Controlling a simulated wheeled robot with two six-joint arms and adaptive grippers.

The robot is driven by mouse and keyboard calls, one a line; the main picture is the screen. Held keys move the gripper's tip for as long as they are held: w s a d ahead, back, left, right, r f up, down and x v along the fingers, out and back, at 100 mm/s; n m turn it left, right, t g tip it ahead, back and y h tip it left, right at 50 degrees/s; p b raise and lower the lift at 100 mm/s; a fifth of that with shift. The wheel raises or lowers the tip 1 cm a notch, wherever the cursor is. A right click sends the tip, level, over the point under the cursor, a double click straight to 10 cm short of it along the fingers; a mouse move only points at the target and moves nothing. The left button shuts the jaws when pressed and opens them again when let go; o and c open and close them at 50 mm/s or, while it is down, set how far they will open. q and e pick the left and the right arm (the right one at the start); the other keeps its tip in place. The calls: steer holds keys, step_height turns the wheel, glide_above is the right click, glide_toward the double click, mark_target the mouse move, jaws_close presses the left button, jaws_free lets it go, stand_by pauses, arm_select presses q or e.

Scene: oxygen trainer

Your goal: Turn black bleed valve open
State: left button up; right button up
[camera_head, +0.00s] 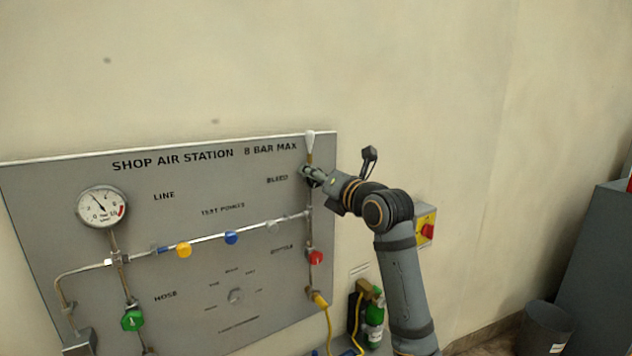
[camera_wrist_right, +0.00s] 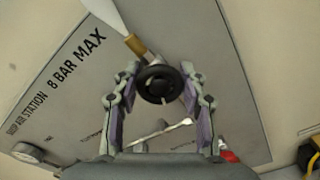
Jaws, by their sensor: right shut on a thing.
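The black bleed valve knob (camera_wrist_right: 159,84) is round and sits below a brass fitting with a white cone on the panel. My right gripper (camera_head: 308,174) reaches it from the right, at the panel's upper right by the word BLEED. In the right wrist view the fingers of my right gripper (camera_wrist_right: 160,80) stand on either side of the knob and are shut on it. In the head view the gripper hides most of the knob. The knob's turn angle cannot be read. My left gripper is not in view.
The grey panel (camera_head: 60,200) carries a gauge (camera_head: 102,207), a red knob (camera_head: 316,258), a green knob (camera_head: 132,320), and yellow and blue knobs on a pipe. The white cone (camera_head: 310,140) stands just above my right gripper. A red-and-yellow switch (camera_head: 427,230) is right of the panel.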

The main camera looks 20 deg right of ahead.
steer(key=shift+n+b, duration=0.45)
steer(key=shift+n, duration=1.75)
steer(key=o, duration=1.2)
steer(key=shift+c, duration=0.2)
steer(key=v, duration=1.2)
